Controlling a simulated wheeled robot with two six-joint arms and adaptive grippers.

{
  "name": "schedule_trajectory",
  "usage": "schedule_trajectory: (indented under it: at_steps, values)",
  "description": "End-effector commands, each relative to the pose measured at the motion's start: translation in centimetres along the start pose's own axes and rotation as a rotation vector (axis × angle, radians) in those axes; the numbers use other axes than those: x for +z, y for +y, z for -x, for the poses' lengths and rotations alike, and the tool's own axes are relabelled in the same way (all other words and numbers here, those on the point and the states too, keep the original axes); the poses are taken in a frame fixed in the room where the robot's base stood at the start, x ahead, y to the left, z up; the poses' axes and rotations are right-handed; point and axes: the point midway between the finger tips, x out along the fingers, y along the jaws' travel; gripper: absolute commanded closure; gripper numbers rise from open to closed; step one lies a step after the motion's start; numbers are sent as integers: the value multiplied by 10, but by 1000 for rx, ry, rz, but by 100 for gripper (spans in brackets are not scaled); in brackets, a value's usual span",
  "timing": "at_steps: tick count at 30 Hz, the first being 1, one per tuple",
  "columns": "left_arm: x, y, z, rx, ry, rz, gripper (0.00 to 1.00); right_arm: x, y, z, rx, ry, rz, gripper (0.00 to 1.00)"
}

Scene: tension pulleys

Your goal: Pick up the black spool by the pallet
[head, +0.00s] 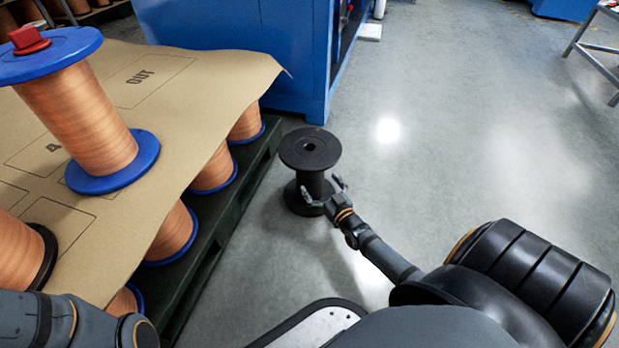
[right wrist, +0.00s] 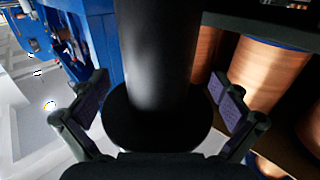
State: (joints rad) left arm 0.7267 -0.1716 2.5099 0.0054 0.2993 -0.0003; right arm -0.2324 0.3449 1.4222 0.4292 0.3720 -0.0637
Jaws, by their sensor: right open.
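The black spool (head: 309,149) stands upright on the floor beside the dark pallet (head: 215,232) in the head view. My right gripper (head: 324,193) is open at the spool's narrow core, between its two flanges. In the right wrist view, the black spool's core (right wrist: 158,60) stands in front of and between the open fingers of my right gripper (right wrist: 165,100), with a gap on each side. The lower flange shows below the core. Part of my left arm shows at the lower left of the head view, but its gripper is not in view.
Copper spools with blue flanges (head: 170,235) stand on the pallet under a brown sheet (head: 120,105). One copper spool (head: 85,115) stands on top, with a red object (head: 28,40) on it. A blue machine (head: 250,50) stands behind. The floor to the right (head: 480,130) is clear.

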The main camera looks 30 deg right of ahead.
Motion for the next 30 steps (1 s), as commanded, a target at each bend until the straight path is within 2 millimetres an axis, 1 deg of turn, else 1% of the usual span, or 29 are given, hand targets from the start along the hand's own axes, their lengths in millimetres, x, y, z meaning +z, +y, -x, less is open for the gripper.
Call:
schedule_trajectory:
  at_steps: [2,4,7,10,14,20,23,30]
  values:
    - [0,0,1,0,0,0,60,0,0,-1,0,1,0,0]
    - [-4,-1,9,0,0,-1,60,2,0,-8,-1,5,1,0]
    - [-12,-4,27,1,1,-2,60,5,2,-25,-1,5,0,0]
    - [-16,-5,38,1,0,-4,60,3,2,-41,0,5,0,0]
    - [-17,-6,41,1,0,-5,60,0,2,-52,-1,2,0,0]
    - [-17,-5,39,1,0,-5,60,-3,2,-52,-1,0,0,0]
    - [-17,-5,39,1,0,-5,60,-3,2,-52,-1,0,0,12]
    - [-17,-5,39,1,0,-5,60,-2,2,-52,-1,0,0,45]
